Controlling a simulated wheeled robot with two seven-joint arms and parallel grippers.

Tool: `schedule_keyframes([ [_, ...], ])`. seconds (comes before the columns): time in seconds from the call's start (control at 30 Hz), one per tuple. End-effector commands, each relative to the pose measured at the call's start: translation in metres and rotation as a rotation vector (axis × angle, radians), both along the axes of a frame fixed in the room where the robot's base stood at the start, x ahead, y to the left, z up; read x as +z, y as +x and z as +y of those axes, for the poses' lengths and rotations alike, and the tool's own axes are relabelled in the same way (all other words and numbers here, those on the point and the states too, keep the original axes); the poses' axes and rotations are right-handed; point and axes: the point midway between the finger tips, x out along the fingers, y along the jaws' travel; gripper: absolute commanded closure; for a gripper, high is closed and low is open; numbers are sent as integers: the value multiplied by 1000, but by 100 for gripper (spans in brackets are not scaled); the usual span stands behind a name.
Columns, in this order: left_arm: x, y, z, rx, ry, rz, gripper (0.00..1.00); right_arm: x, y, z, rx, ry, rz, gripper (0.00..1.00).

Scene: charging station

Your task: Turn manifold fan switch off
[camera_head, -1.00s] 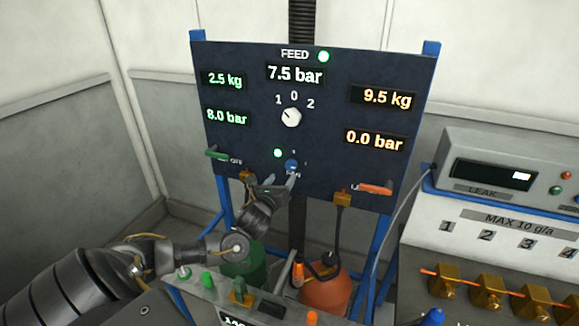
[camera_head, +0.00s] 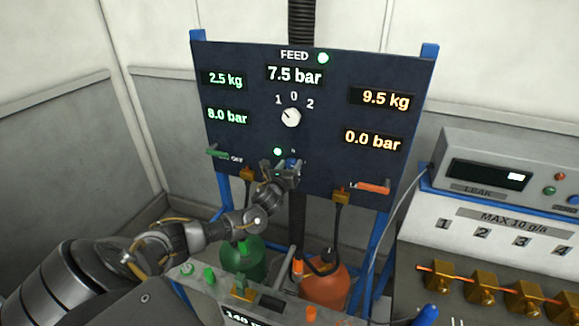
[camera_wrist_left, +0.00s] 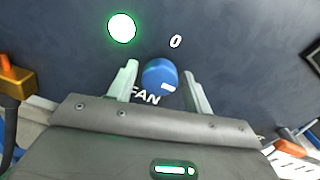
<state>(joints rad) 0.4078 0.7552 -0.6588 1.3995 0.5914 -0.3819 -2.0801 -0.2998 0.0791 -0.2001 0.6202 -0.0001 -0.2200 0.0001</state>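The blue fan switch (camera_wrist_left: 160,76) is a round knob with a white mark, on the dark panel (camera_head: 330,110). The word FAN shows below it in the left wrist view, and a 0 above it to the right. A lit green lamp (camera_wrist_left: 122,28) is up and left of the knob; it also shows in the head view (camera_head: 278,152). My left gripper (camera_wrist_left: 158,84) is open, with one finger on each side of the knob. A gap shows beside the knob, at least on the right. In the head view the left gripper (camera_head: 281,168) partly covers the knob. My right gripper is not in view.
Above the fan switch is a white selector knob (camera_head: 291,117) marked 1, 0, 2. A green lever (camera_head: 216,152) and an orange lever (camera_head: 373,187) flank it. Green (camera_head: 240,262) and orange (camera_head: 325,288) cylinders stand below. A leak console (camera_head: 500,180) stands at right.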

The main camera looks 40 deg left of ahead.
Motion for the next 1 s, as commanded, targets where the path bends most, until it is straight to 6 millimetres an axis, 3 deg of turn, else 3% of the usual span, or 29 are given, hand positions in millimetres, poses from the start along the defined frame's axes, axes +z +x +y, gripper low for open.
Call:
schedule_keyframes([
  [0.03,0,0,0,0,0,0,57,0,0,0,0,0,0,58],
  [0.27,0,0,0,0,0,0,86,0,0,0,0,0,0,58],
  [0.67,-1,-1,0,1,-84,-28,86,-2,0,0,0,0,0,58],
  [1.0,-2,-1,1,1,-350,-121,86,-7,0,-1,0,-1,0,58],
])
